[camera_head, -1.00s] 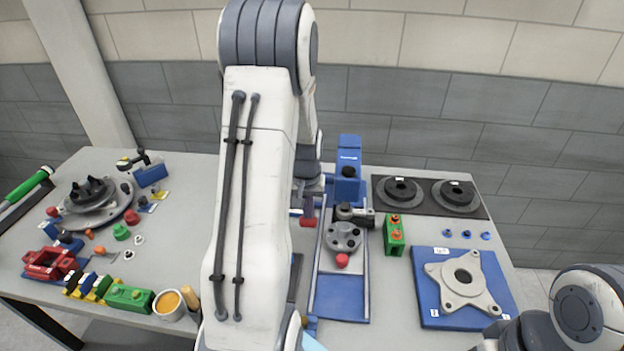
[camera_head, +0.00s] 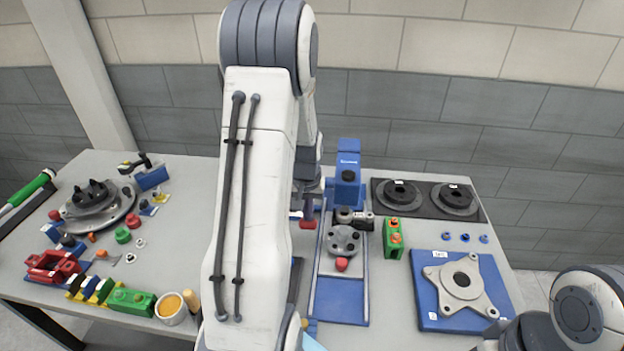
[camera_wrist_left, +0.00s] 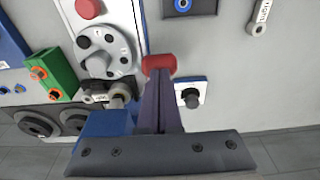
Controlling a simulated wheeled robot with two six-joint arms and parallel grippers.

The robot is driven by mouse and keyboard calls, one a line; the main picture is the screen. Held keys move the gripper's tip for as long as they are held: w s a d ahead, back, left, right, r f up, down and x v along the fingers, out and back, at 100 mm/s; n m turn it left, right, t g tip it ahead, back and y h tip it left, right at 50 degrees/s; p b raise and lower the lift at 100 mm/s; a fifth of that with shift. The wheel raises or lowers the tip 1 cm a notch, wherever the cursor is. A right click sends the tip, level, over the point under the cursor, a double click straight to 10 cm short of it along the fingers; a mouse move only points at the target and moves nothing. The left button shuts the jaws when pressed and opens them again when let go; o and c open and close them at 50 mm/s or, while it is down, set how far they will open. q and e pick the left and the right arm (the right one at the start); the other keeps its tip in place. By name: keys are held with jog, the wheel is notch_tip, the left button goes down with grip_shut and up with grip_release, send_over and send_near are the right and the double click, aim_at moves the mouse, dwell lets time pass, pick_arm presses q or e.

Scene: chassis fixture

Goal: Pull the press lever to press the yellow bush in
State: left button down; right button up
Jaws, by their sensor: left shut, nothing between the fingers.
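The blue press (camera_head: 348,178) stands at the middle back of the table; its column also shows in the left wrist view (camera_wrist_left: 103,123). A grey round part with holes (camera_head: 342,239) sits in front of the column on the blue rails. The lever's red knob (camera_head: 306,224) is left of the press; it shows at the fingertips in the left wrist view (camera_wrist_left: 158,64). My left gripper (camera_wrist_left: 160,78) is shut and empty, its fingers at the knob; I cannot tell whether they touch. I cannot make out the yellow bush. My right gripper is out of view.
A green block (camera_head: 393,239) stands close right of the press. A blue plate (camera_head: 428,312) with a grey flange (camera_head: 463,282) lies at the right front. Dark discs (camera_head: 400,193) are at the back right. Several small parts crowd the left side. My left arm hides the table's middle.

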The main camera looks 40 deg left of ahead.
pick_arm(q)
jog(key=shift+s+d+r+p, duration=0.1)
jog(key=shift+r+p, duration=0.7)
jog(key=shift+r, duration=0.4)
jog(key=shift+s+d+r+p, duration=0.1)
jog(key=shift+r+p, duration=0.65)
jog(key=shift+r, duration=0.4)
notch_tip(320, 180, up, 10)
jog(key=w+p, duration=0.1)
jog(key=p, duration=0.7)
jog(key=shift+w+a, duration=0.2)
jog(key=shift+a, duration=0.25)
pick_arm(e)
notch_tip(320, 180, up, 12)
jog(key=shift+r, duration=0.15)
